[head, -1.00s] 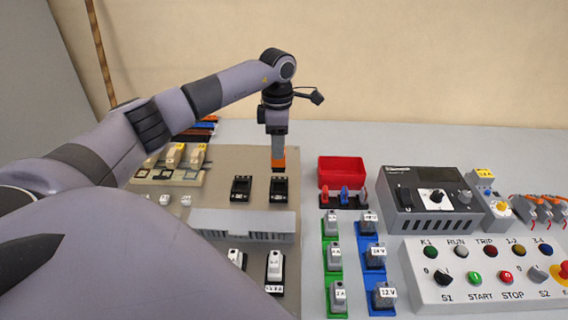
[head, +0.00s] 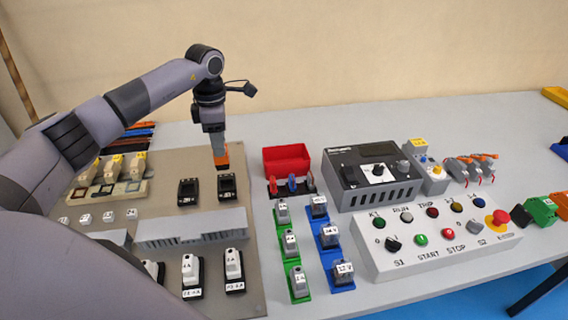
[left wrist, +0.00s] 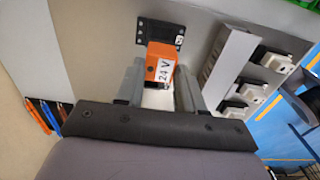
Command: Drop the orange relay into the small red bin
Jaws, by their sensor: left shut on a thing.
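The orange relay (head: 222,157) is held upright between the fingers of my left gripper (head: 220,150). It seems to be just above the right one of two black sockets (head: 226,187), but I cannot tell whether it touches it. In the left wrist view the relay (left wrist: 161,60) shows a white "24 V" label between the two grey fingers, with a black socket (left wrist: 160,31) beyond it. The small red bin (head: 287,159) stands open to the right of the gripper, on the grey table. My right gripper is not in view.
A rack of red and blue parts (head: 291,186) stands in front of the bin. A dark control unit (head: 372,172) stands to its right. A grey slotted duct (head: 190,229) crosses the board in front of the sockets. The table behind the bin is clear.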

